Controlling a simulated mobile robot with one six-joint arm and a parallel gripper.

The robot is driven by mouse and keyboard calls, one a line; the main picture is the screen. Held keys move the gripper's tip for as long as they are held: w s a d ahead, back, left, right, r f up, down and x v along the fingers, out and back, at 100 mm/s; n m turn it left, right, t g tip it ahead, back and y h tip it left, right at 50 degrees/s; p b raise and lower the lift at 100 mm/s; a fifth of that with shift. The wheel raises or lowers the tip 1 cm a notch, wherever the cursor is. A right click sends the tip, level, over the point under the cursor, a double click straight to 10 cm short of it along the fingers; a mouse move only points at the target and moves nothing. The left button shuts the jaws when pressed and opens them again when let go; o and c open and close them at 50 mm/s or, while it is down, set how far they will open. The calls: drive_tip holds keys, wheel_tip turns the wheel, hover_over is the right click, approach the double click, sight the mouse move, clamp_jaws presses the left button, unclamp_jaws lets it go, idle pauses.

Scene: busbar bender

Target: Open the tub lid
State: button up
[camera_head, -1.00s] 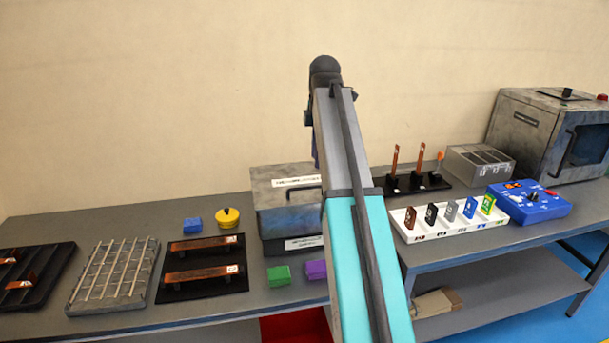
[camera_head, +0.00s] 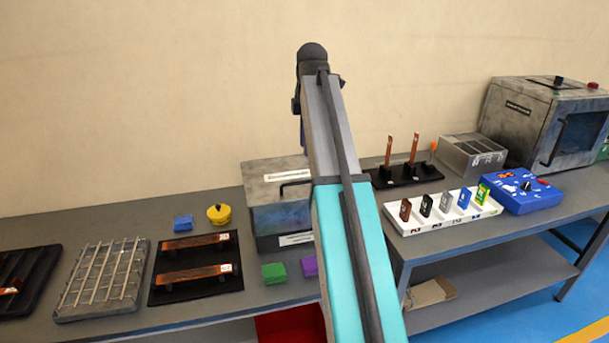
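The tub is a grey metal box (camera_head: 279,221) with a flat lid (camera_head: 262,171) and a white label, standing at the back of the bench, left of my arm. Its lid looks shut. My teal and grey arm reaches up across the middle of the picture and covers the tub's right side. My gripper is hidden behind the arm, so its fingers and its distance from the lid do not show.
Green (camera_head: 273,272) and purple (camera_head: 309,266) blocks lie before the tub. A yellow round pot (camera_head: 219,214) and blue block (camera_head: 183,223) are to its left. A black tray with copper bars (camera_head: 159,288) lies front left. A white rack (camera_head: 439,222) stands right of my arm.

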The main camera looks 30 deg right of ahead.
sight(304, 181)
drive_tip(key=shift+w+d+f+p, duration=0.1)
drive_tip(key=shift+w+f+p, duration=0.4)
drive_tip(key=shift+f, duration=1.6)
drive_tip(key=shift+w+d+f+p, duration=0.1)
drive_tip(key=shift+w+f+p, duration=0.35)
drive_tip(key=shift+f, duration=1.65)
drive_tip(key=shift+w+d+f+p, duration=0.2)
drive_tip(key=shift+f+p, duration=0.45)
drive_tip(key=shift+f, duration=1.45)
drive_tip(key=shift+a, duration=0.1)
clamp_jaws()
